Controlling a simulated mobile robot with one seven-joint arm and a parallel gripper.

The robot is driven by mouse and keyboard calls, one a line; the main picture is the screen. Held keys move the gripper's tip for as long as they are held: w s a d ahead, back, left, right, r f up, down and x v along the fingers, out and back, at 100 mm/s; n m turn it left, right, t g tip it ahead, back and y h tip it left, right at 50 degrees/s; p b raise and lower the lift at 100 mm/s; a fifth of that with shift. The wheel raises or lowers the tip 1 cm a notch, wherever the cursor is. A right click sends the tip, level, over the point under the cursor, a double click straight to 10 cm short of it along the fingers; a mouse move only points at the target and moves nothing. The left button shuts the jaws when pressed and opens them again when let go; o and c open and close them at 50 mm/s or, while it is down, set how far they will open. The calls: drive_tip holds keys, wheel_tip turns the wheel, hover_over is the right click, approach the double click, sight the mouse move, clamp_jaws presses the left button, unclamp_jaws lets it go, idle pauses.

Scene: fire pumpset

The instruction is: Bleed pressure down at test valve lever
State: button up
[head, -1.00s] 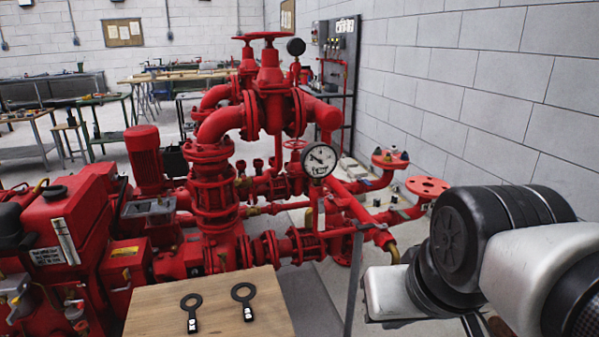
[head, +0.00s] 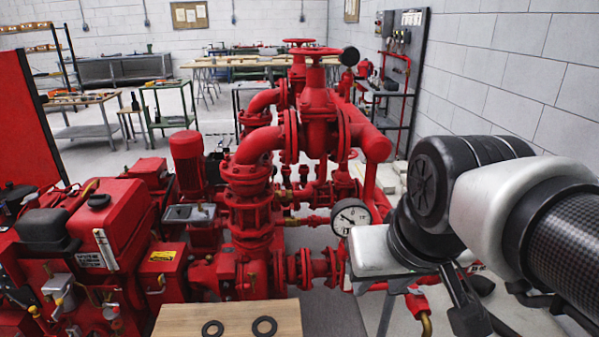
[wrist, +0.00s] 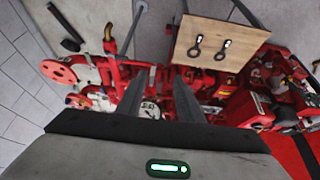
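The red pumpset (head: 255,185) fills the middle of the head view. A white-faced pressure gauge (head: 351,216) stands in front of its pipework, and it also shows between my fingers in the wrist view (wrist: 150,110). A red fitting with a brass outlet (head: 427,325) is partly visible below my arm; I cannot tell whether it carries the test valve lever. My gripper (wrist: 160,82) has its two dark fingers apart with nothing held between them. It hangs above the pipework, pointing down over it. My arm hides the right part of the pipework in the head view.
A wooden board (head: 225,322) with two dark ring-ended tools lies in front of the pump. The red engine (head: 110,225) stands to the left. A block wall (head: 520,90) bounds the right. Workbenches (head: 170,105) stand behind, with open floor between.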

drive_tip(key=w+r+p, duration=0.4)
drive_tip(key=r+p, duration=0.1)
drive_tip(key=r, duration=0.4)
drive_tip(key=w+d+f+g+p, duration=0.1)
drive_tip(key=w+d+f+g, duration=0.15)
drive_tip(key=w, duration=0.75)
drive_tip(key=w+d+f+g, duration=0.1)
drive_tip(key=w+d, duration=0.3)
drive_tip(key=w, duration=0.6)
drive_tip(key=w+d+f+g, duration=0.2)
drive_tip(key=w+d+f, duration=0.3)
drive_tip(key=w+f, duration=0.4)
drive_tip(key=f, duration=1.8)
drive_tip(key=shift+s+f+b, duration=0.1)
drive_tip(key=shift+s+b, duration=0.25)
drive_tip(key=shift+s, duration=0.05)
drive_tip(key=shift+c, duration=0.3)
clamp_jaws()
drive_tip(key=shift+a, duration=0.1)
